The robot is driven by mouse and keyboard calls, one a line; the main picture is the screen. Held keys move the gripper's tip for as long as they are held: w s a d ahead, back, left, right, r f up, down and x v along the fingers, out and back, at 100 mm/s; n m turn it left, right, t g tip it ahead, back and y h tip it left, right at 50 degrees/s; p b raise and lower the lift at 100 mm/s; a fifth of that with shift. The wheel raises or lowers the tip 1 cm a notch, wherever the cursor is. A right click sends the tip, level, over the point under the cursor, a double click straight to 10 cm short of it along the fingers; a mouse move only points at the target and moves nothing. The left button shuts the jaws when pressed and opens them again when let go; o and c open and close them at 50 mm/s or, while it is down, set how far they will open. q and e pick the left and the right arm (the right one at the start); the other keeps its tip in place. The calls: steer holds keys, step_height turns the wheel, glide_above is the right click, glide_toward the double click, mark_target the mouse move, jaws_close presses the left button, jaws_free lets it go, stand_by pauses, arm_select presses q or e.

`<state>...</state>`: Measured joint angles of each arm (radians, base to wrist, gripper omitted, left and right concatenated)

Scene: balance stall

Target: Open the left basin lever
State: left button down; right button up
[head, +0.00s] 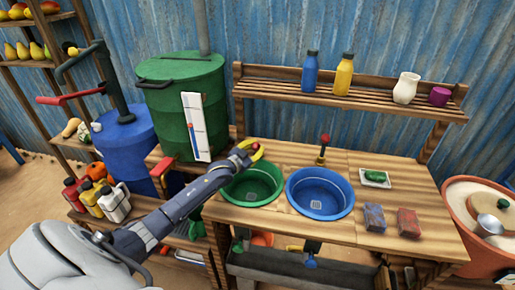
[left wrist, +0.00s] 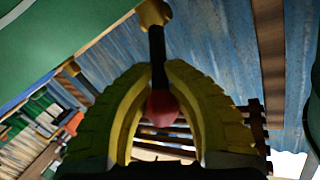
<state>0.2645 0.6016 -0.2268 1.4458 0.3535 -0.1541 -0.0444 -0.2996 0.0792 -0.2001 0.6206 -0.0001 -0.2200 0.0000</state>
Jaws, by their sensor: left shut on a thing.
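The left basin lever shows in the left wrist view as a red knob (left wrist: 162,108) on a dark stem that leads to a brass-coloured base. My left gripper (left wrist: 160,70) has its yellow fingers closed around this lever, with the knob between them. In the head view my left gripper (head: 257,152) is at the back edge of the green basin (head: 277,190) and hides most of the lever. The blue basin (head: 345,200) stands to the right, with its own red-knobbed lever (head: 325,142) upright behind it. My right gripper is out of view.
Behind the basins, a slatted shelf (head: 300,92) holds a blue bottle (head: 310,75), a yellow bottle (head: 343,75), a white jug and a purple cup. A large green barrel (head: 180,85) stands close on the left. Soap and two blocks lie on the right of the wooden counter (head: 400,160).

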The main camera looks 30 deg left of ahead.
arm_select(q)
steer(key=c, duration=1)
jaws_free()
steer(key=shift+r, duration=0.1)
step_height(320, 180, up, 10)
steer(key=shift+r, duration=0.1)
steer(key=shift+s, duration=0.1)
